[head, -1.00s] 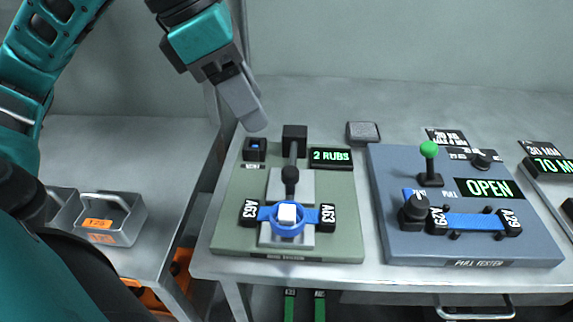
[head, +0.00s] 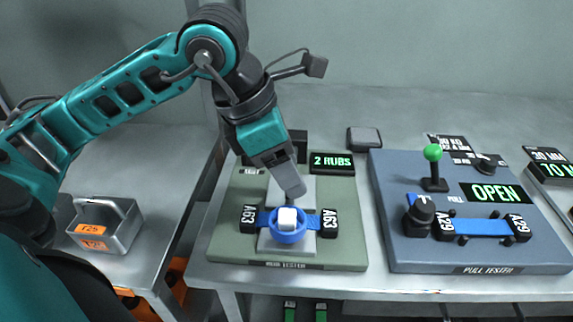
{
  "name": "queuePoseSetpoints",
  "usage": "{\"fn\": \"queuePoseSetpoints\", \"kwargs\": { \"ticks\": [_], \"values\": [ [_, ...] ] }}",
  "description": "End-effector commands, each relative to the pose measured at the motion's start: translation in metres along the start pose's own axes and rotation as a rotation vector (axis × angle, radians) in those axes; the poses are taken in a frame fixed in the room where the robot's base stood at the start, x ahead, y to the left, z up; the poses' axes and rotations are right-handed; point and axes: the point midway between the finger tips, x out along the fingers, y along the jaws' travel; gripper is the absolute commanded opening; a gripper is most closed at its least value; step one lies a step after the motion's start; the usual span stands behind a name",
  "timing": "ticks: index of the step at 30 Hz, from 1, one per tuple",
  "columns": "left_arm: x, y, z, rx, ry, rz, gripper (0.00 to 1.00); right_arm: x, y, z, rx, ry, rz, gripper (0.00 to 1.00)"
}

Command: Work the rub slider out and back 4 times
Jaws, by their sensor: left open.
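The rub tester (head: 225,225) is a green board with a grey slide plate (head: 302,242) in its middle. A blue ring with a white block, the rub head (head: 288,228), sits on a blue strap between two black A63 clamps (head: 249,219). The tester's display (head: 332,162) reads 2 RUBS. My left gripper (head: 295,190) is open and points down just behind the rub head, over the slider's black knob and rod, which it hides. I cannot tell whether it touches the knob. My right gripper is out of view.
The blue pull tester (head: 385,250) stands close on the right, with a green-knobbed lever (head: 433,153) and a display (head: 497,194) reading OPEN. A grey pad (head: 364,138) lies behind.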

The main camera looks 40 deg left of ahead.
Motion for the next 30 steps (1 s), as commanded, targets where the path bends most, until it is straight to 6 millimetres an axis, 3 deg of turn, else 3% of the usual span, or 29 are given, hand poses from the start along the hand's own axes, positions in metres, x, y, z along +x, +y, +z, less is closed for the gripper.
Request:
{"fn": "queuePoseSetpoints", "kwargs": {
  "ticks": [4, 21, 30],
  "values": [
    [-0.0002, 0.0000, 0.0000, 0.000, 0.000, -0.001, 0.53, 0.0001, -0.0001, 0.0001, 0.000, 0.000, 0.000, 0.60],
    [-0.0006, 0.0000, 0.0000, 0.000, 0.000, 0.000, 0.00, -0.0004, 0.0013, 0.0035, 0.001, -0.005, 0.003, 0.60],
    [-0.0006, 0.0001, 0.0000, 0.000, 0.000, 0.000, 0.00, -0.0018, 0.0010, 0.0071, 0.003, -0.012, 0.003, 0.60]
  ]
}}
